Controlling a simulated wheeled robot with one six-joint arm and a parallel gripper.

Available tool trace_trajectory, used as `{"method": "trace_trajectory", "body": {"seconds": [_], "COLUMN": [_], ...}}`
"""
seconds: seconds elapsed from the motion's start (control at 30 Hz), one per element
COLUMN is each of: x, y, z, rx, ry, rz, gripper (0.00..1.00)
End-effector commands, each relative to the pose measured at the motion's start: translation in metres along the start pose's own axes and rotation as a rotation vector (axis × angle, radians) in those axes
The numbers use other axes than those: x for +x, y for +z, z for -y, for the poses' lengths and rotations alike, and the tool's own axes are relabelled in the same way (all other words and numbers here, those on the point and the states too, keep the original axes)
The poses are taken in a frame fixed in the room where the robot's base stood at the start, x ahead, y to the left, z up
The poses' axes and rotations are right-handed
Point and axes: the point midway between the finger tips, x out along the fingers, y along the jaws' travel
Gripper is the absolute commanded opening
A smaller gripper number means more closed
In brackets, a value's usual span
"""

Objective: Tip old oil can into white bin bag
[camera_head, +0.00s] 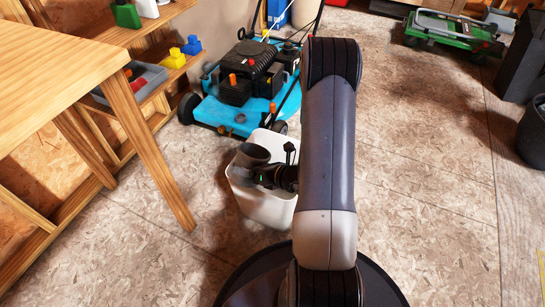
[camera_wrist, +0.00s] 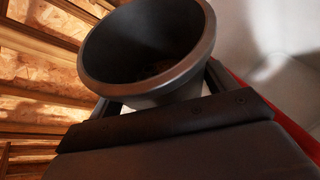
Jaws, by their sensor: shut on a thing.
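The old oil can (camera_head: 252,155) is a dark grey, round, open-topped vessel. In the wrist view the can (camera_wrist: 150,88) shows its wide rim and dark inside; what it holds is too dark to tell. My gripper (camera_head: 266,174) is shut on the can, with a finger on either side of it. The white bin bag (camera_head: 262,208) looks like a pale, open, square-mouthed container on the floor. The can and gripper are at its mouth, over the back left part. My wrist and the can hide much of the bag's inside.
A blue mower (camera_head: 232,112) stands just behind the bag. A wooden bench (camera_head: 70,50) is at the left, with shelves holding a grey tray (camera_head: 135,84) and yellow and blue containers. A green mower (camera_head: 450,32) and dark bins are at the far right. Floor at the right is clear.

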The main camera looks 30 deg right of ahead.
Motion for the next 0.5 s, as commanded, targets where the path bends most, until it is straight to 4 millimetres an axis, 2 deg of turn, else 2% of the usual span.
{"method": "trace_trajectory", "body": {"seconds": [0.33, 0.5], "x": [0.000, 0.001], "y": [0.004, 0.003], "z": [0.013, 0.014], "rx": [0.159, 0.185], "ry": [0.066, 0.077], "rz": [-0.021, -0.025], "gripper": [0.50, 0.50]}}
